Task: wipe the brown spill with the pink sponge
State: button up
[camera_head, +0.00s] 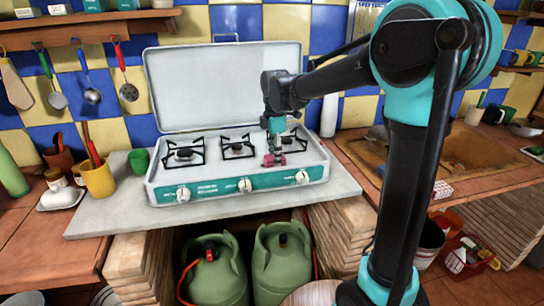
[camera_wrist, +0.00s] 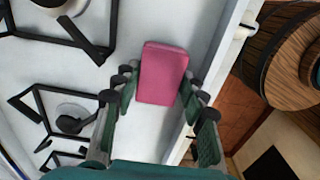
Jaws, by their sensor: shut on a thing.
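The pink sponge (camera_wrist: 163,72) is held between the fingertips of my gripper (camera_wrist: 160,90) in the wrist view. It is a small block with rounded corners, over the white stove top. In the head view my gripper (camera_head: 275,142) points down at the right burner of the stove (camera_head: 213,187), with the pink sponge (camera_head: 273,159) low at its tip. I cannot tell whether the sponge touches the surface. I cannot make out a brown spill on the stove in either view; the sponge and gripper hide part of the top.
Black burner grates (camera_head: 184,152) stand up from the stove top, and its open lid (camera_head: 225,86) rises behind. A yellow mug (camera_head: 98,181) and a green cup (camera_head: 139,161) stand left of the stove. A white bottle (camera_head: 329,116) stands behind it at right.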

aim_at(261, 166)
jog(key=shift+w+d, duration=0.15)
jog(key=shift+d, duration=0.35)
jog(key=shift+a, duration=0.1)
jog(key=shift+s+a, duration=0.25)
jog(key=shift+a, duration=0.7)
jog(key=shift+s+a, duration=0.3)
jog(key=shift+a, duration=0.6)
jog(key=shift+s+a, duration=0.25)
jog(key=shift+a, duration=0.7)
jog(key=shift+d, duration=0.1)
jog(key=shift+w+d+f, duration=0.1)
jog(key=shift+w+d, duration=0.15)
jog(key=shift+d, duration=0.7)
jog(key=shift+w+d+r, duration=0.1)
jog(key=shift+w+d, duration=0.2)
jog(key=shift+d, duration=0.6)
jog(key=shift+w+d+f, duration=0.1)
jog(key=shift+w+d, duration=0.15)
jog(key=shift+d, duration=0.7)
jog(key=shift+s+a, duration=0.25)
jog(key=shift+a, duration=0.7)
jog(key=shift+s+a, duration=0.3)
jog(key=shift+a, duration=0.7)
jog(key=shift+s+a, duration=0.25)
jog(key=shift+a, duration=0.7)
